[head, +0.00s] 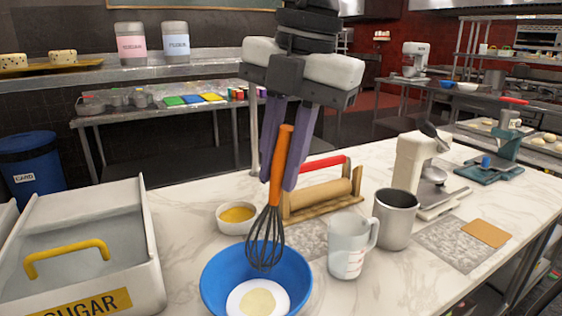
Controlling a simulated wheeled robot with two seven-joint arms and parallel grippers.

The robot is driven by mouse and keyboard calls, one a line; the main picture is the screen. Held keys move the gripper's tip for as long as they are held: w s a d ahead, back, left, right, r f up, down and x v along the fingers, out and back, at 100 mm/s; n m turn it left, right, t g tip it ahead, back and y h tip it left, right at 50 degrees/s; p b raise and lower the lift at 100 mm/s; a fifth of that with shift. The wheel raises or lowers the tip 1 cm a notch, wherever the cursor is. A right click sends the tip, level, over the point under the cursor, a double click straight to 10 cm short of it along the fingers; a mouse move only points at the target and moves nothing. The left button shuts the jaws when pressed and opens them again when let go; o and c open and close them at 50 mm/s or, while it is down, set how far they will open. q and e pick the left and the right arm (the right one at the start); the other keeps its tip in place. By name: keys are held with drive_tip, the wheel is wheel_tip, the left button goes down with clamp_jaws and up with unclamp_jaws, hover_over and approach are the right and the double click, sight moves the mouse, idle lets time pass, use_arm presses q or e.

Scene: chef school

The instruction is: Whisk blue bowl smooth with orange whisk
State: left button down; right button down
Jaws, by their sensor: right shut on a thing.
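My right gripper (281,165) hangs down from the top middle of the head view. Its two purple fingers are shut on the orange handle of the whisk (281,170). The whisk points downward, slightly tilted, with its dark wire head in front of and partly inside the blue bowl (214,277). The bowl stands on the counter at the bottom middle, cut by the lower edge. It holds a white liquid with a pale yellow patch (258,300). I cannot tell whether the wires touch the contents. My left gripper is not in view.
A small white bowl of yellow stuff (237,215) stands behind the blue bowl. A rolling pin (320,197) lies behind the whisk. A measuring jug (347,250) and a metal canister (395,215) stand close to the right. A sugar bin (150,245) fills the left.

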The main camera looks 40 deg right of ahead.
drive_tip(key=shift+r+p, duration=2.1)
drive_tip(key=shift+r, duration=0.5)
drive_tip(key=shift+f, duration=0.1)
